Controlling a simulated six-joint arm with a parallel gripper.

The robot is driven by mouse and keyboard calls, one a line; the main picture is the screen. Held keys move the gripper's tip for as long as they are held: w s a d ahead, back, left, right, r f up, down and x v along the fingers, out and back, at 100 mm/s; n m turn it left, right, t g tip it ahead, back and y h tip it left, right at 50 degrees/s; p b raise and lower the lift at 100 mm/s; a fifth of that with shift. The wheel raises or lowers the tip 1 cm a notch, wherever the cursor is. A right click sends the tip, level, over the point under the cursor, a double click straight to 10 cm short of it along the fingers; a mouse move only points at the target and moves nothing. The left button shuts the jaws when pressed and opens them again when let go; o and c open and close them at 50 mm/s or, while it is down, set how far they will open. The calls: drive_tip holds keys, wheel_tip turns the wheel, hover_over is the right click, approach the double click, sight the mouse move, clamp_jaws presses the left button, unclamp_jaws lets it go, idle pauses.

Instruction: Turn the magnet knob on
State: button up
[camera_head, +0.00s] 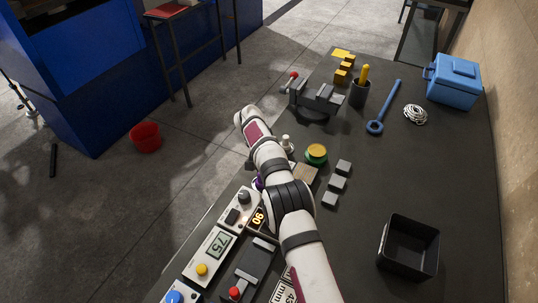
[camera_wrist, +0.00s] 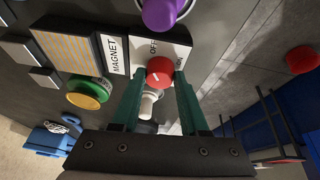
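In the wrist view, the red magnet knob (camera_wrist: 160,71) sits on a white panel (camera_wrist: 178,49) with OFF and ON marks and a MAGNET label (camera_wrist: 114,56) beside it. A pale mark shows on the knob; which setting it points to is hard to tell. My gripper (camera_wrist: 160,78) has its two green fingers apart, one on each side of the knob at the panel. I cannot tell whether they touch it. In the head view, my arm hides the knob and my fingers.
A purple knob (camera_wrist: 162,12) and a silver-topped post (camera_wrist: 150,102) stand near the red knob. A yellow-green button (camera_head: 316,153) and a tan striped plate (camera_head: 306,174) are close by. Grey blocks (camera_head: 338,184), a black bin (camera_head: 409,246) and a vise (camera_head: 315,98) stand farther off.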

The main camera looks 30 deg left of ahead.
clamp_jaws()
idle(1.0)
drive_tip(key=o, duration=0.6)
unclamp_jaws()
drive_tip(key=shift+c, duration=0.2)
